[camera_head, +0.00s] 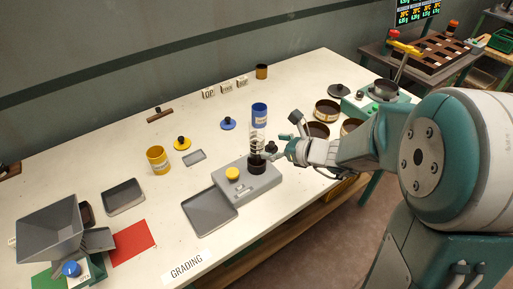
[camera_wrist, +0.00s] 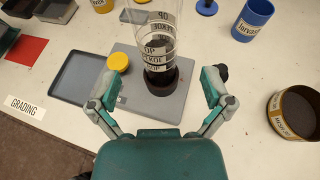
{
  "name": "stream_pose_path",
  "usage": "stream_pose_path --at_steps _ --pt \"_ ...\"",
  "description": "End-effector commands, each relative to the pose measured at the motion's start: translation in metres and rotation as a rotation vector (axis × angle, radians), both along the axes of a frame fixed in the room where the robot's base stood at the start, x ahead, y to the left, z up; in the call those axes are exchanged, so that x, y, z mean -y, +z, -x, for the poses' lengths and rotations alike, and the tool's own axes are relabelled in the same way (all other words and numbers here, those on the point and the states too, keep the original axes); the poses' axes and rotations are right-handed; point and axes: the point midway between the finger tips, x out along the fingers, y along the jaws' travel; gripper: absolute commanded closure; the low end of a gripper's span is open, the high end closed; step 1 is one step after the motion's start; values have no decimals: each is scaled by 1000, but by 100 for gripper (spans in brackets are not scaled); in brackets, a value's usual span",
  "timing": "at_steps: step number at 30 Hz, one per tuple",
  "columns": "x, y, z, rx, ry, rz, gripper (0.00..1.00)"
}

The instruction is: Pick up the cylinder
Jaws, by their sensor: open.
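A clear cylinder (camera_wrist: 150,35) with several printed label bands stands upright in a dark round base on a grey plate (camera_wrist: 179,101). Dark material shows at its bottom. In the head view the cylinder (camera_head: 256,145) stands near the middle of the table, left of my gripper (camera_head: 281,152). The cylinder's top is cut off in the wrist view.
A yellow knob (camera_head: 232,173) is on the plate left of the cylinder, with a grey tray (camera_head: 209,213) beside it. A blue cup (camera_head: 259,115) stands behind, and round sieves (camera_head: 326,111) stand to the right. A yellow cup (camera_head: 158,160) is farther left.

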Motion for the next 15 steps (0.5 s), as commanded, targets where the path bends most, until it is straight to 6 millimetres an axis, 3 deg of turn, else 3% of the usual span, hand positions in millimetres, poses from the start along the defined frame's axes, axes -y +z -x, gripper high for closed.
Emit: stream_pose_path --at_steps 15 --pt "-42 -29 -30 0 4 1 0"
